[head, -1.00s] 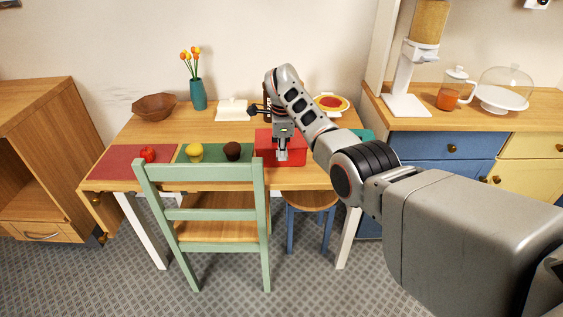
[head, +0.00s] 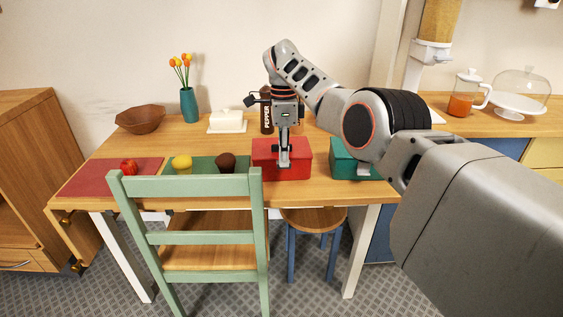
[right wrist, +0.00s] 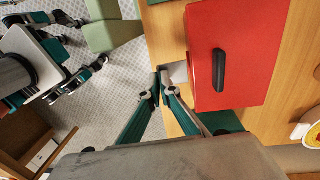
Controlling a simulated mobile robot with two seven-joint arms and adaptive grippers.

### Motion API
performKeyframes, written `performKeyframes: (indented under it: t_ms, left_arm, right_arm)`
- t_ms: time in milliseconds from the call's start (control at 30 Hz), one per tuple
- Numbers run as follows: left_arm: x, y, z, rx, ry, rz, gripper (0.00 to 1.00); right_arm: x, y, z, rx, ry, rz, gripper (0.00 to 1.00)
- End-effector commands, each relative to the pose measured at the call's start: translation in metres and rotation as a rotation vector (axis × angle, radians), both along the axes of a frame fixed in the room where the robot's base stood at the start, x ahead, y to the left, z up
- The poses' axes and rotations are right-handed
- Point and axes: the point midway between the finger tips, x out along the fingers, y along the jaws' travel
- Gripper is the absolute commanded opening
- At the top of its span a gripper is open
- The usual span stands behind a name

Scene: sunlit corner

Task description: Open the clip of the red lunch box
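The red lunch box (head: 300,165) stands near the table's front edge. The right wrist view shows its red lid (right wrist: 245,60) with a dark handle (right wrist: 218,70), lid closed. A small pale piece, seemingly the clip (right wrist: 176,72), sits at the box's front side. My right gripper (head: 284,163) points down in front of the box. In the right wrist view its fingertips (right wrist: 161,72) come together beside the pale piece; contact is unclear, and nothing is visibly held. My left gripper is not in the head view.
A teal box (head: 348,165) stands right of the lunch box. A pepper container (head: 267,112) is behind it. A green chair (head: 190,187) and a stool (head: 313,216) stand at the table's front. Food lies on mats (head: 85,179) at left; a white butter dish (head: 228,119) is farther back.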

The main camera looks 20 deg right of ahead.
Motion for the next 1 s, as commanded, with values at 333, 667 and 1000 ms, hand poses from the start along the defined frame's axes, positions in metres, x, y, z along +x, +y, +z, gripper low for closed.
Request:
performKeyframes:
  t_ms: [333,667,1000]
  left_arm:
    - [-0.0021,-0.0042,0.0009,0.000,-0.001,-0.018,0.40]
    - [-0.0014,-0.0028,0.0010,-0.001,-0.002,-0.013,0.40]
    - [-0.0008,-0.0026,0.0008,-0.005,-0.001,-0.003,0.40]
  right_arm:
    - [0.0008,-0.0009,0.0013,0.001,0.008,0.000,0.00]
    - [0.0008,-0.0007,0.0016,0.002,0.007,0.000,0.19]
    - [0.0007,-0.0003,0.0013,0.002,0.008,0.000,0.19]
